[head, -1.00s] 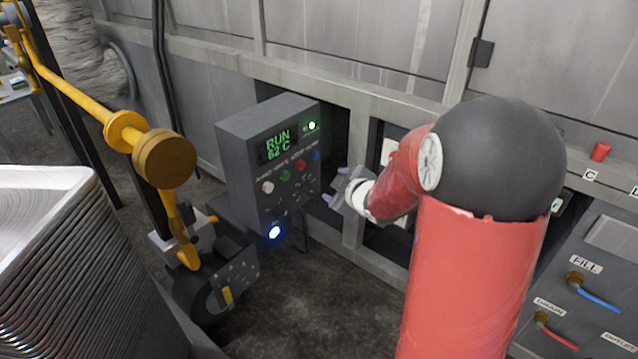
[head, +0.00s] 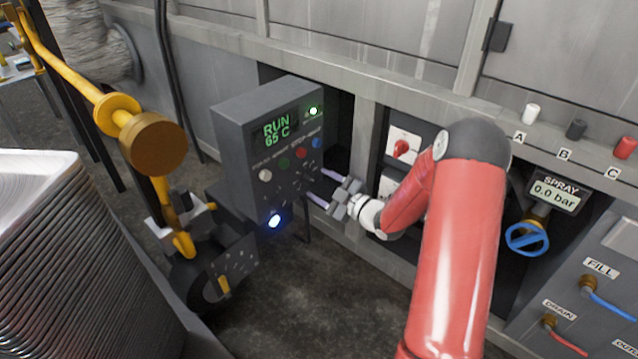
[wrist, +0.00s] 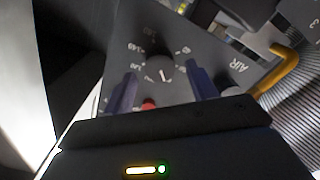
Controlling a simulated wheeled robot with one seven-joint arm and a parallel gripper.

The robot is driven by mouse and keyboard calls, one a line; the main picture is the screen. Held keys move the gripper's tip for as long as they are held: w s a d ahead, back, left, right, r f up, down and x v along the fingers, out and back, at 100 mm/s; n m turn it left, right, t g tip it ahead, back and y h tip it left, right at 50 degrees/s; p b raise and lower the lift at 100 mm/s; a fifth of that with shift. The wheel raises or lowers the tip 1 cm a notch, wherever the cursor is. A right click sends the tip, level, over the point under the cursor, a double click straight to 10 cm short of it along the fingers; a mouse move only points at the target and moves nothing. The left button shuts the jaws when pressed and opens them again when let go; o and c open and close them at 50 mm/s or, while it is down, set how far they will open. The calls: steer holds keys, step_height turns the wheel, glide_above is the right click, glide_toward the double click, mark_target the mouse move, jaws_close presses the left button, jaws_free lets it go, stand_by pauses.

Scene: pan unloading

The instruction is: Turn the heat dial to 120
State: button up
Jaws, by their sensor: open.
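The heat dial (wrist: 160,72) is a dark round knob with a pale pointer line, on a grey panel with numbers around it. It shows in the wrist view between and just beyond my two fingers. In the head view the grey control box (head: 235,165) has a display (head: 277,132) reading "RUN 65 C". My gripper (head: 321,188) is open at the lower right of the box's face, its fingers pointing at the panel. In the wrist view my gripper (wrist: 160,90) has a finger on each side of the knob. I cannot tell whether they touch it.
A blue-lit lamp (head: 274,221) is at the box's lower edge. A yellow lever (head: 125,120) stands left. A pan stack (head: 40,230) fills the lower left. A red switch (head: 402,148) is in the bay behind my arm.

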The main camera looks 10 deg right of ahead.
steer(key=shift+x, duration=0.9)
steer(key=c, duration=1)
